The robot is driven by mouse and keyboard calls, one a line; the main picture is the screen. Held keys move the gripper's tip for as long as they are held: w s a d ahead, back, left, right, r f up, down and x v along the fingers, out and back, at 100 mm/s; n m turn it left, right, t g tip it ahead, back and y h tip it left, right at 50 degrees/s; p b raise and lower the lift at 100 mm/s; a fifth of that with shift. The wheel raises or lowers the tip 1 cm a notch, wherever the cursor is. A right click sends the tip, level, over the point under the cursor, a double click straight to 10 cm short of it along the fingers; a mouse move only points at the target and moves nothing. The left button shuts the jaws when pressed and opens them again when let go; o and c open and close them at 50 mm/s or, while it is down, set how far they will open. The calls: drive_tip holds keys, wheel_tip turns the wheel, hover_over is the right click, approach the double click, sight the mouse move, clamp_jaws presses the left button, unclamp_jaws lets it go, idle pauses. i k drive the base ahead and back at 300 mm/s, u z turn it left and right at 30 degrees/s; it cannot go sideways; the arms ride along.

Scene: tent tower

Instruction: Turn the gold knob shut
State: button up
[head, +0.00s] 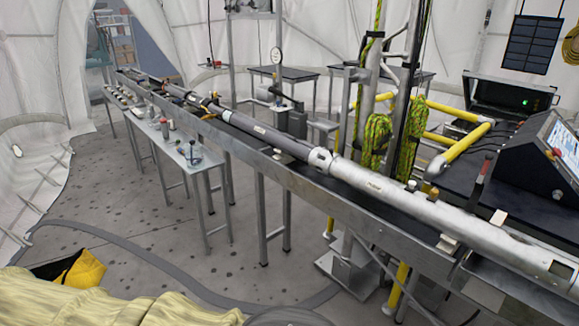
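I cannot make out a gold knob anywhere in the head view; if it is in the scene, it is hidden, too small to tell or outside the picture. My gripper is not in view. A small white round dial (277,55) stands on a post behind the long bench, but no gold knob shows beside it.
A long metal bench (330,183) carrying a jointed silver tube (385,190) crosses diagonally. A low side table (190,160) holds small items. Yellow pipes (460,152) and a console (545,150) stand right. Pale yellow fabric (90,308) fills the bottom left. Floor (120,195) is open left.

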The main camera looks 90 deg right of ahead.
sight(433, 192)
drive_tip(key=z, duration=0.05)
drive_tip(key=k, duration=1.7)
drive_tip(key=z, duration=1.35)
